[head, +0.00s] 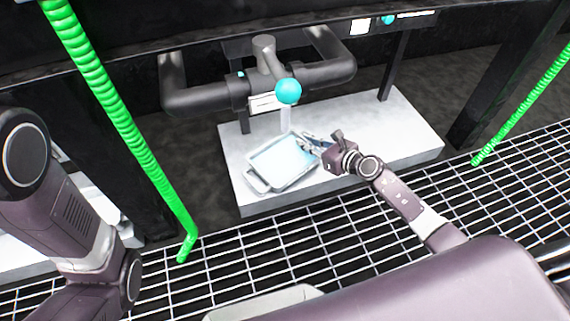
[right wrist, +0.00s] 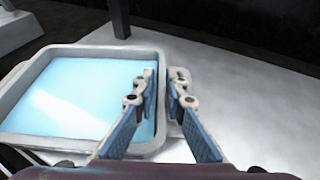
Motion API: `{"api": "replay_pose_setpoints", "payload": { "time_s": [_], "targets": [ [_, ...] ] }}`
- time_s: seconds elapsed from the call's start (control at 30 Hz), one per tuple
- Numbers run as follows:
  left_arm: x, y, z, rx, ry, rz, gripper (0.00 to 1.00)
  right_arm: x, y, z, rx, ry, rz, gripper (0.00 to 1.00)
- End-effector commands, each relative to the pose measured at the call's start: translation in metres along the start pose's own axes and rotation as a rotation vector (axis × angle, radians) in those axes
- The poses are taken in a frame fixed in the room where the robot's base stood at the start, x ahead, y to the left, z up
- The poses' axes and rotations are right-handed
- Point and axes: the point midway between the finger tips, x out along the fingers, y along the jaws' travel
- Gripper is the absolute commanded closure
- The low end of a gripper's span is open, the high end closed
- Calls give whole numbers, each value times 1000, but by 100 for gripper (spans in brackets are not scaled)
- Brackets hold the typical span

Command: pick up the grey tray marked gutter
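The grey tray (head: 266,180) sits on the pale bench under the pipework, with a light blue surface inside that may be liquid. No gutter marking is legible on it. In the right wrist view, the tray (right wrist: 60,142) fills the left half. My right gripper (head: 308,142) is at the tray's right side. In the right wrist view, its fingers (right wrist: 164,82) straddle the tray's right wall, one inside and one outside by the handle, with a gap between them. The outer finger partly hides the handle. My left arm shows at the left, but its gripper is out of view.
A turquoise ball (head: 288,91) on dark pipes (head: 205,98) hangs just above the tray's back. A pale bench (head: 405,125) has free room to the right. Green ribbed hoses (head: 125,125) flank the bench, and white grating (head: 340,235) lies in front.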

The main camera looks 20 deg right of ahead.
Motion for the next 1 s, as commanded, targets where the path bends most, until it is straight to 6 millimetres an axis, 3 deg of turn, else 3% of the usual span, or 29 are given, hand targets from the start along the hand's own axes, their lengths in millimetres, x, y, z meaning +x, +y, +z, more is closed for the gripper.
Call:
{"api": "replay_pose_setpoints", "payload": {
  "time_s": [0.17, 1.0],
  "targets": [
    [0, 0, 0, 0, 0, 0, 100, 0, 0, 0, 0, 0, 0, 100],
    [5, -1, 2, 0, -1, 0, 100, -2, -1, 8, 1, -6, -2, 100]
  ]
}}
